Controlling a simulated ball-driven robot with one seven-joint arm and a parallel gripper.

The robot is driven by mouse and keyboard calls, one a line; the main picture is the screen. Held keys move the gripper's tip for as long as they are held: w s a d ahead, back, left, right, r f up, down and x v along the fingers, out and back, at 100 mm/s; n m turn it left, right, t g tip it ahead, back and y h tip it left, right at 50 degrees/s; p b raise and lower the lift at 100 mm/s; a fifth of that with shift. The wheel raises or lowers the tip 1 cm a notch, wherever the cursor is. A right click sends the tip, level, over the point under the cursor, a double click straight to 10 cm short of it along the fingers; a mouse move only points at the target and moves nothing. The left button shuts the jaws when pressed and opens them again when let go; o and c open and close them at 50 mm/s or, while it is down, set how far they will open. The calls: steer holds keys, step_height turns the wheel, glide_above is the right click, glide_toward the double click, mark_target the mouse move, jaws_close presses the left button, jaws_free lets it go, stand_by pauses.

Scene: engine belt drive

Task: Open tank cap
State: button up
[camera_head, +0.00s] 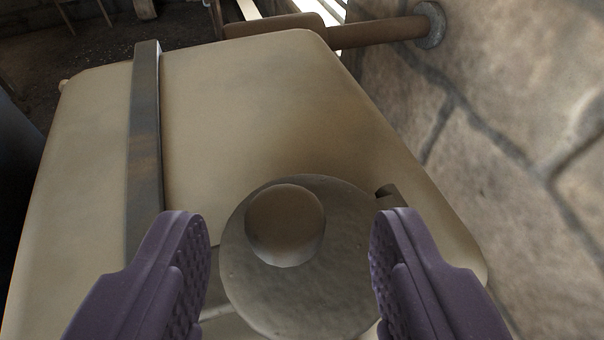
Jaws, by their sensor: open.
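A round grey metal tank cap (320,290) with a raised round knob (285,222) sits on the top of a beige tank (240,110). The cap appears to lie flat on the tank. A small dark tab (390,197) shows at the cap's right edge. My gripper (289,255) is open, with one purple finger on each side of the cap. No contact with the cap is visible. The lower edge of the cap runs to the bottom of the picture.
A dark metal strap (145,140) crosses the tank on the left. A stone wall (500,120) stands close on the right. A brown pipe (375,32) runs to the wall behind the tank. Dark ground shows at the upper left.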

steer(key=shift+w+a+f, duration=0.1)
steer(key=shift+w+f, duration=0.05)
steer(key=shift+w, duration=0.35)
steer(key=shift+c, duration=0.5)
jaws_close()
